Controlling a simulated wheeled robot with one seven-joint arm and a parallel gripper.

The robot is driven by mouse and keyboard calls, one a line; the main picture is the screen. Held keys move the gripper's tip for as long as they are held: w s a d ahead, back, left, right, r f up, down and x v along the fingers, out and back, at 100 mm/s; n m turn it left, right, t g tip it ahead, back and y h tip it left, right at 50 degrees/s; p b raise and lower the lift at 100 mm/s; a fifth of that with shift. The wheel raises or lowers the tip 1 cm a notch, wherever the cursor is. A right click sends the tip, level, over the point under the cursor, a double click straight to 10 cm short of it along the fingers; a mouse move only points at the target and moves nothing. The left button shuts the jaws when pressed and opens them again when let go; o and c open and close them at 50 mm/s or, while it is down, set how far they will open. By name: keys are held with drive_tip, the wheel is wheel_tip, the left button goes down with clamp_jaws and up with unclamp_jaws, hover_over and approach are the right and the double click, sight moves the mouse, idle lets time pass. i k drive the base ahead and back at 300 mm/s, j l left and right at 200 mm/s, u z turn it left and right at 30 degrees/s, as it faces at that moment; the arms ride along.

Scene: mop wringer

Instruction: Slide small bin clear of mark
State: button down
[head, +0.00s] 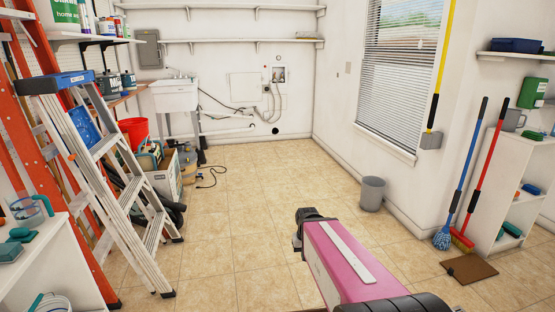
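The small bin (372,194) is a grey, round, open-topped bin. It stands upright on the tiled floor near the right wall, below the window. I cannot make out a mark on the floor around it; whatever lies under the bin is hidden. My pink arm reaches up from the bottom of the head view, and the dark part at its far end (311,226) appears left of the bin and nearer to me, not touching it. Its fingers cannot be made out, so I cannot tell whether my gripper is open or shut.
The middle floor (260,190) is clear. A stepladder (125,170), boxes and a red bucket (134,130) crowd the left. A blue mop (442,238), a red broom (463,240) and a flat brown square (469,270) are at right beside white shelves (515,190).

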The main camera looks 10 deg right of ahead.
sight(372, 194)
drive_tip(key=i, duration=1.75)
drive_tip(key=i+j+z, duration=0.1)
drive_tip(key=i+z, duration=0.35)
drive_tip(key=i+j+z, duration=0.4)
drive_tip(key=i, duration=0.15)
drive_tip(key=i+j+z, duration=0.3)
drive_tip(key=i+z, duration=0.15)
drive_tip(key=i+j+z, duration=0.6)
drive_tip(key=j+z, duration=0.3)
drive_tip(key=j, duration=0.25)
